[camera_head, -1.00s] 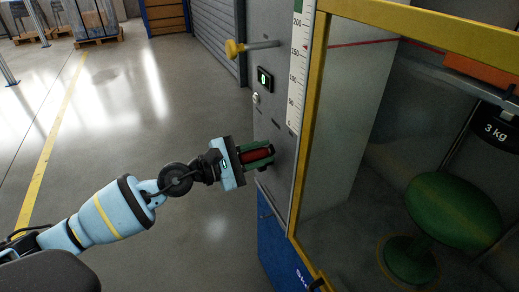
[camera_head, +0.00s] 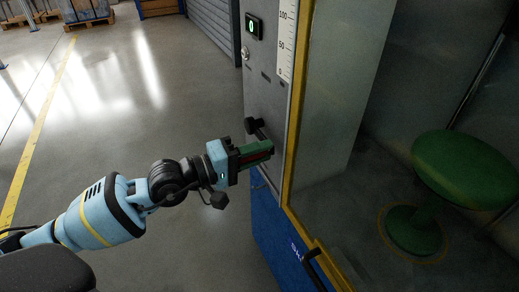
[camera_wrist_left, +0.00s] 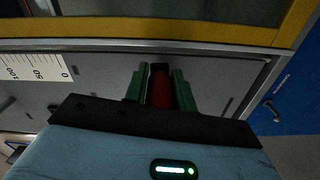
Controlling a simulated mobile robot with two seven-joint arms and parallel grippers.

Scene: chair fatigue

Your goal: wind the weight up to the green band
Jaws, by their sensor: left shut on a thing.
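My left gripper (camera_head: 258,153) is at the front panel of the test machine (camera_head: 268,100), low on its left part. Its green fingers are shut on the red crank handle (camera_head: 262,156), which shows as a thin red strip between them. The left wrist view shows the red handle (camera_wrist_left: 161,90) between both fingers (camera_wrist_left: 160,85). A black crank part (camera_head: 253,126) shows just above the fingers. The white scale (camera_head: 286,40) shows marks from 0 to 100. The weight and the green band are out of view. My right gripper is not in view.
A yellow-framed clear door (camera_head: 296,130) with a black handle (camera_head: 312,256) stands right of the panel. Behind it is a green stool (camera_head: 462,170). The floor (camera_head: 130,120) left of the machine is clear.

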